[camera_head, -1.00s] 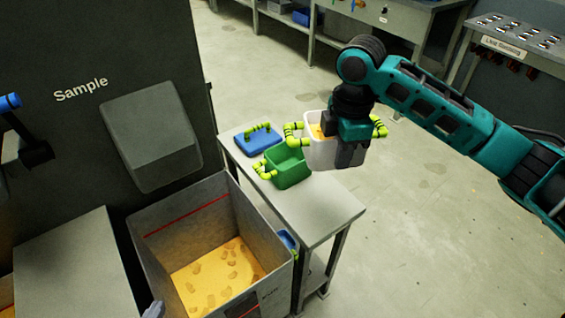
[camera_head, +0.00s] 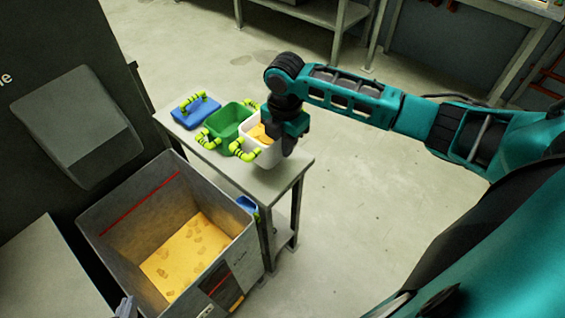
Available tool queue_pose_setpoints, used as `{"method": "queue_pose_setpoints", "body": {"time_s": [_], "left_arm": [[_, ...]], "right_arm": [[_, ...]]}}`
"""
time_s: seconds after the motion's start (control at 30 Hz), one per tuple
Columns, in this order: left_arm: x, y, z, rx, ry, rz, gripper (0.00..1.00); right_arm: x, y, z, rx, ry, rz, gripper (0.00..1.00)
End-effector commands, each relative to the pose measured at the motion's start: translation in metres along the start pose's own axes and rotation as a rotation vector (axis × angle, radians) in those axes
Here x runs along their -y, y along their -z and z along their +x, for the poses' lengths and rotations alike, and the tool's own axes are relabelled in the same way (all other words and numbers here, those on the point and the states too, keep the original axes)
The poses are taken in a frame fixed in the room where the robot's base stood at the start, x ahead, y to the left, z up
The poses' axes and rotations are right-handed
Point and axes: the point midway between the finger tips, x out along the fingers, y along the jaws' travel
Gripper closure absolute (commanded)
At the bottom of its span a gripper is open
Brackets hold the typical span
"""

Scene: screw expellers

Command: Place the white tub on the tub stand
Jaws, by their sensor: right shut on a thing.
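The white tub (camera_head: 268,158) has yellow-green handles and holds yellow-orange pieces. It is over the right part of the grey tub stand (camera_head: 281,187), close beside the green tub (camera_head: 229,119). I cannot tell whether its base touches the stand top. My right gripper (camera_head: 284,138) is shut on the white tub at its right side and hides part of its rim. The blue tub (camera_head: 195,111) is at the stand's far left end.
A large grey bin (camera_head: 103,244) with yellow contents stands in front of the stand. Another blue item (camera_head: 246,203) is on the stand's lower level. A dark machine (camera_head: 60,75) is at left. The floor (camera_head: 370,215) right of the stand is clear.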

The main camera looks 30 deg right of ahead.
Motion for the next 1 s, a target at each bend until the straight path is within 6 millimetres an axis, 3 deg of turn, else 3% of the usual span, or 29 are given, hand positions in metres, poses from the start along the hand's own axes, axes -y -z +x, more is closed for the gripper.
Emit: {"method": "queue_pose_setpoints", "body": {"time_s": [0.1,0.33,0.57,0.97,1.0], "left_arm": [[-0.001,-0.004,0.003,0.001,-0.001,0.0,1.0],[-0.001,-0.006,0.004,0.001,-0.002,0.0,1.0],[-0.001,-0.011,0.008,0.0,-0.002,0.0,1.0],[-0.001,-0.01,0.008,-0.003,-0.001,0.0,1.0],[-0.001,-0.009,0.008,-0.003,-0.001,0.0,1.0]], "right_arm": [[0.0,0.0,0.02,-0.001,0.001,-0.001,1.0],[0.0,0.0,0.037,0.0,0.001,0.0,1.0],[0.0,0.0,0.069,0.0,0.0,0.0,1.0],[0.0,0.0,0.074,0.0,-0.001,0.0,1.0],[0.0,0.0,0.073,0.0,-0.001,0.0,0.87]]}}
